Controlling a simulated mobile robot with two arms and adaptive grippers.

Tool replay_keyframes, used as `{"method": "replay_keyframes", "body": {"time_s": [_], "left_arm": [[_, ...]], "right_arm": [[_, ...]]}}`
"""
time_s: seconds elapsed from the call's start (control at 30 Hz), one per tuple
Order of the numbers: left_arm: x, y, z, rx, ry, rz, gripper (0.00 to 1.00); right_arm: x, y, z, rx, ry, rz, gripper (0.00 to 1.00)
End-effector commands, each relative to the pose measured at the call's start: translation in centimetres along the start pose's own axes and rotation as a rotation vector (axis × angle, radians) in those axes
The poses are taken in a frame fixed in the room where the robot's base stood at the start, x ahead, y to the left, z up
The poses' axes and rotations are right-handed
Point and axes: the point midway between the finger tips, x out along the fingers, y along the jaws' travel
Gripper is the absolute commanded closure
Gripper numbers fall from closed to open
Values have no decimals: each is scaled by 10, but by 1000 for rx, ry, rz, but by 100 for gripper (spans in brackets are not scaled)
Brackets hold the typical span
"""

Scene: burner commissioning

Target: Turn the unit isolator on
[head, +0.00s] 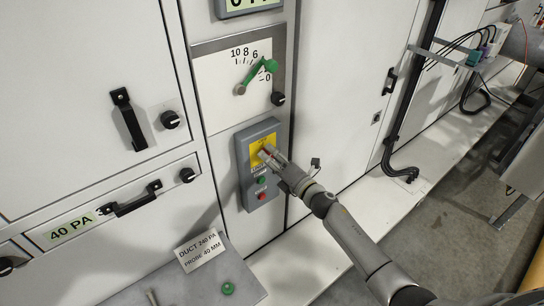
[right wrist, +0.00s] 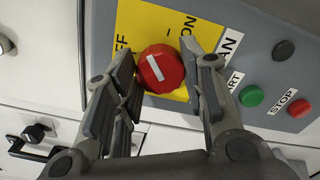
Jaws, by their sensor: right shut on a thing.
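The unit isolator is a red rotary knob (right wrist: 162,68) with a white bar, set on a yellow plate (right wrist: 150,22) marked OFF and ON. In the right wrist view the bar's upper end leans up and left, towards the OFF side. In the head view the yellow plate (head: 257,148) sits on a grey control box (head: 245,187); the knob is mostly hidden by my gripper. My right gripper (right wrist: 160,72) is shut on the knob, one finger on each side; it also shows in the head view (head: 267,154). My left gripper is in neither view.
Below the plate are a green START button (right wrist: 251,96) and a red STOP button (right wrist: 300,108). A damper dial with a green handle (head: 257,75) is above the box. A ledge (head: 213,281) juts out below left. Cables (head: 396,150) run down at right.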

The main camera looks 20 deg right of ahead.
Motion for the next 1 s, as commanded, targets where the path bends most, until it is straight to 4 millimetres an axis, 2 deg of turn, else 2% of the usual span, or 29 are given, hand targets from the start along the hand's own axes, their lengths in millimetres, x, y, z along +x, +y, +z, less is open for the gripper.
{"method": "replay_keyframes", "body": {"time_s": [0.6,1.0], "left_arm": [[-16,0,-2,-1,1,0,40],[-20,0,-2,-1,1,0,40]], "right_arm": [[0,-1,0,537,-1,-3,86],[0,-2,0,695,-1,-3,86]]}}
